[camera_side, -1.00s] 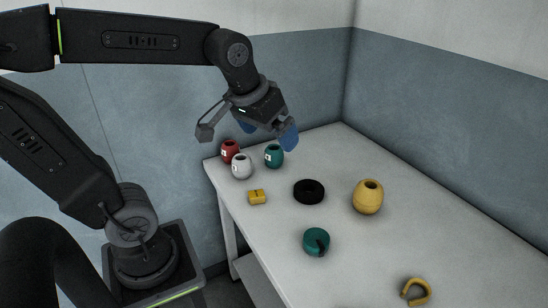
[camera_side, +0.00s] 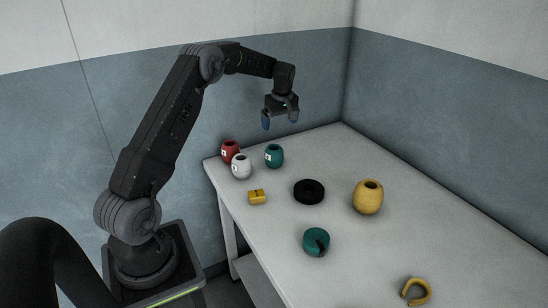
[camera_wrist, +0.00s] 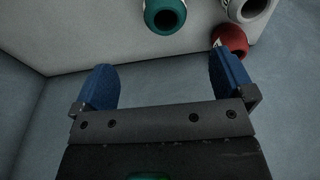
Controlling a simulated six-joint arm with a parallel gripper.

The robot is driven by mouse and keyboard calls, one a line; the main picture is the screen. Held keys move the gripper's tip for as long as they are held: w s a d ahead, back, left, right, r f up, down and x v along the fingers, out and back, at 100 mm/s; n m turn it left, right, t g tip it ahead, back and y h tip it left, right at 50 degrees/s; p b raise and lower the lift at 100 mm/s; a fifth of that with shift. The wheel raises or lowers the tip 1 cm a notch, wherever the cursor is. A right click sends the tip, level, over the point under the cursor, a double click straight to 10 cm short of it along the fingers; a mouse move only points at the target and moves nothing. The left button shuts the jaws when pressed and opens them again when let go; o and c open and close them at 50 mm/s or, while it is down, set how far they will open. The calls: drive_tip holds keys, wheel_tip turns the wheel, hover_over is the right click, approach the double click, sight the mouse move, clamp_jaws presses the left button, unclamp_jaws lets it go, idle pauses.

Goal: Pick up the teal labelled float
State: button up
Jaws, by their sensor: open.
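The teal labelled float (camera_side: 274,156) stands upright at the far end of the table, with a pale label on its side. In the wrist view the teal float (camera_wrist: 164,16) is at the top edge, partly cut off, beyond the fingertips. My gripper (camera_side: 280,119) is open and empty, pointing down above the table's far end, above and apart from the teal float. Its two blue fingers (camera_wrist: 164,82) are spread wide in the wrist view with nothing between them.
A white float (camera_side: 241,167) and a red float (camera_side: 229,151) stand left of the teal one. A yellow block (camera_side: 257,197), black ring (camera_side: 309,191), yellow float (camera_side: 368,198), notched teal round piece (camera_side: 316,241) and yellow hook (camera_side: 416,291) are spread over the table (camera_side: 450,240). Walls border its back.

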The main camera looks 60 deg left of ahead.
sight(274, 151)
drive_tip(key=shift+s+a+f, duration=0.1)
drive_tip(key=shift+a+f, duration=0.35)
drive_tip(key=shift+f, duration=1.9)
drive_tip(key=shift+s+a+f, duration=0.15)
drive_tip(key=shift+a+f, duration=0.25)
drive_tip(key=shift+f, duration=1.9)
drive_tip(key=shift+s+a+f, duration=0.1)
drive_tip(key=shift+a+f, duration=0.35)
drive_tip(key=shift+f, duration=1.9)
drive_tip(key=c, duration=0.9)
drive_tip(key=shift+r, duration=0.1)
drive_tip(key=shift+c, duration=0.5)
